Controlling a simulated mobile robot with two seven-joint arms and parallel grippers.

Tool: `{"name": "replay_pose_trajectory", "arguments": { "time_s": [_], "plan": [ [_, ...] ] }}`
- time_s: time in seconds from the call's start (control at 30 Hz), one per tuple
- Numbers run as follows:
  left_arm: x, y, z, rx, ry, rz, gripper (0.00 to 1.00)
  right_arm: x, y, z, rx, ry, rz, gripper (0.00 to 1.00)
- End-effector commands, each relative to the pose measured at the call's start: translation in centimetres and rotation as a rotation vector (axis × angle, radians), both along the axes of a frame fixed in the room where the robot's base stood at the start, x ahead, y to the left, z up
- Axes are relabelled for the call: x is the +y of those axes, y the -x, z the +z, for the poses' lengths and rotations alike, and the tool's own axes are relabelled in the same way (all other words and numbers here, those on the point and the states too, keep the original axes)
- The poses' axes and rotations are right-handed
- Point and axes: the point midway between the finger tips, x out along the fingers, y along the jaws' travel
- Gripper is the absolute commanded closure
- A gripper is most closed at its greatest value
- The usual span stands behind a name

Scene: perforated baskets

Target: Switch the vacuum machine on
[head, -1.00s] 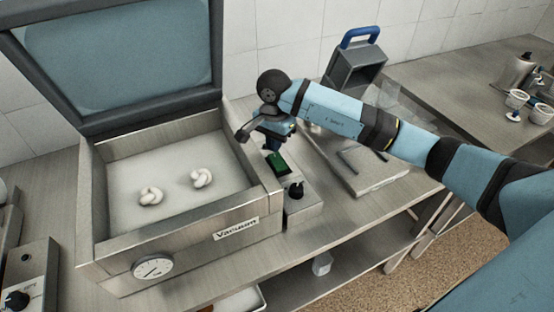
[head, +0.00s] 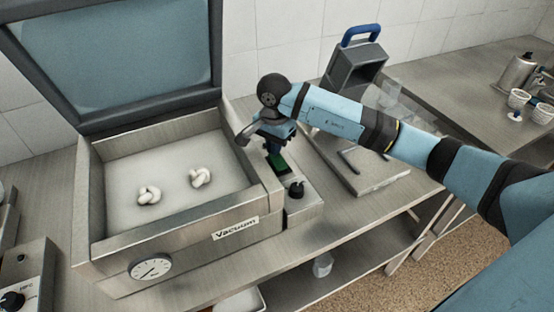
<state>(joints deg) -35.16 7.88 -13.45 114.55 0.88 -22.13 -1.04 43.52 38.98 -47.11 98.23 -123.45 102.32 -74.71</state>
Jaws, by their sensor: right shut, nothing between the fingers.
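The vacuum machine (head: 178,249) stands at the left with its lid (head: 120,60) raised. Its front carries a label reading Vacuum and a round gauge (head: 150,269). Two white knotted pieces (head: 200,177) lie in its chamber. On the control box at its right side are a green switch or panel (head: 279,163) and a black knob (head: 296,188). My right gripper (head: 275,149) is shut and empty, pointing down at the back end of the green part and partly covering it. I cannot tell whether it touches. My left gripper is out of view.
A grey machine with a blue handle (head: 357,62) and a flat metal plate (head: 372,178) stand right of the control box. White cups (head: 518,98) sit at the far right. Another device with a knob (head: 22,280) is at the lower left. An open shelf lies below the counter.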

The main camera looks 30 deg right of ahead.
Motion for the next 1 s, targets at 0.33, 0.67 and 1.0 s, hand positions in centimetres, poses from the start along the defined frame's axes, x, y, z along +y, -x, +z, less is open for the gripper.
{"name": "replay_pose_trajectory", "arguments": {
  "time_s": [0.33, 0.67, 1.0],
  "plan": [
    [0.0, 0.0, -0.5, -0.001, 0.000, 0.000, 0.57, 0.0, 0.0, -0.6, 0.001, 0.000, 0.000, 1.00],
    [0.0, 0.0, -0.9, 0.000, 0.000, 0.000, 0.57, 0.0, 0.0, -1.1, 0.002, 0.001, 0.000, 1.00],
    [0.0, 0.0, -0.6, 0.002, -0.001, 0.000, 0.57, 0.0, 0.1, -0.4, 0.002, 0.002, 0.001, 1.00]
  ]
}}
